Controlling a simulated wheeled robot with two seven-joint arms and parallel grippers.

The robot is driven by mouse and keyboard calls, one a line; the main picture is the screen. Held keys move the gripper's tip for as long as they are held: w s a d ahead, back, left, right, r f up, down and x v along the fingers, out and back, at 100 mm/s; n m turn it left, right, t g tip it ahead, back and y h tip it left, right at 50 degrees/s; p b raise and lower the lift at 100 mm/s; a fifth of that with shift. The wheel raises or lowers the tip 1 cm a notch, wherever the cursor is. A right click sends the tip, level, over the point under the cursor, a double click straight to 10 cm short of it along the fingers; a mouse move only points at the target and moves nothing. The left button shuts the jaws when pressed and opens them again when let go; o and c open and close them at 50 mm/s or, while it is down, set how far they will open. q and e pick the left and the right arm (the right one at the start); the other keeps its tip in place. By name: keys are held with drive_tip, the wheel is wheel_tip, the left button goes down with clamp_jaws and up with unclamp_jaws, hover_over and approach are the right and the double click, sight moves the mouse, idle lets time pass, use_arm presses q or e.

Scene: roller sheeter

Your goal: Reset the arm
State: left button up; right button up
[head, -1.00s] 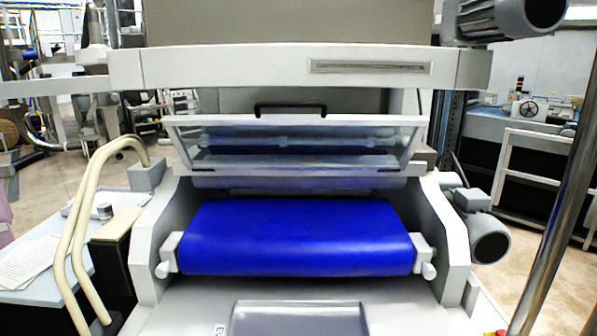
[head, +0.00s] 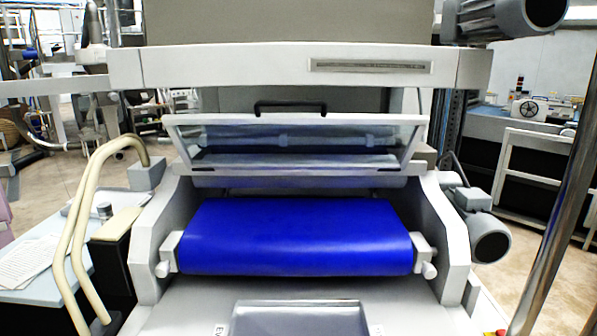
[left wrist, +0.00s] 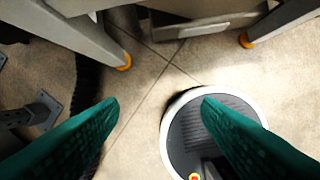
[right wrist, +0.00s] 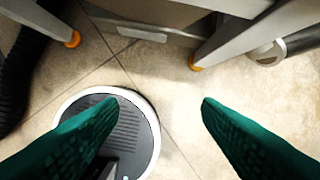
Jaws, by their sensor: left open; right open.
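My left gripper (left wrist: 155,105) shows in the left wrist view as two green fingers set wide apart, with nothing between them. My right gripper (right wrist: 160,105) shows in the right wrist view, also with its green fingers apart and empty. Both wrist cameras look down at the tiled floor. Neither gripper is in the head view. The roller sheeter stands straight ahead, with a blue belt or roller (head: 295,237) across its front. Its clear guard (head: 295,145) with a black handle (head: 290,107) sits above the belt, tilted.
Beige curved rails (head: 80,235) and a side table with papers (head: 30,262) are at the left. A metal pole (head: 560,215) rises at the right. Machine legs with orange feet stand on the floor (left wrist: 150,70). A grey tray (head: 300,318) is at the machine's front.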

use_arm(q)
drive_tip(key=s+a+f+g, duration=0.1)
drive_tip(key=s+a+f, duration=0.2)
drive_tip(key=s+f, duration=1.5)
wheel_tip(320, 180, down, 4)
drive_tip(key=shift+s+f+g, duration=0.15)
drive_tip(key=shift+s+g, duration=0.05)
drive_tip(key=shift+g, duration=0.1)
use_arm(e)
drive_tip(key=s+d+f+g, duration=0.1)
drive_tip(key=s+d+f, duration=0.2)
drive_tip(key=s+f, duration=1.5)
wheel_tip(320, 180, down, 4)
drive_tip(key=shift+s+f+g, duration=0.15)
drive_tip(key=shift+s+g, duration=0.05)
drive_tip(key=shift+g, duration=0.1)
use_arm(q)
drive_tip(key=shift+a, duration=0.1)
drive_tip(key=shift+c, duration=0.6)
use_arm(e)
drive_tip(key=shift+d, duration=0.1)
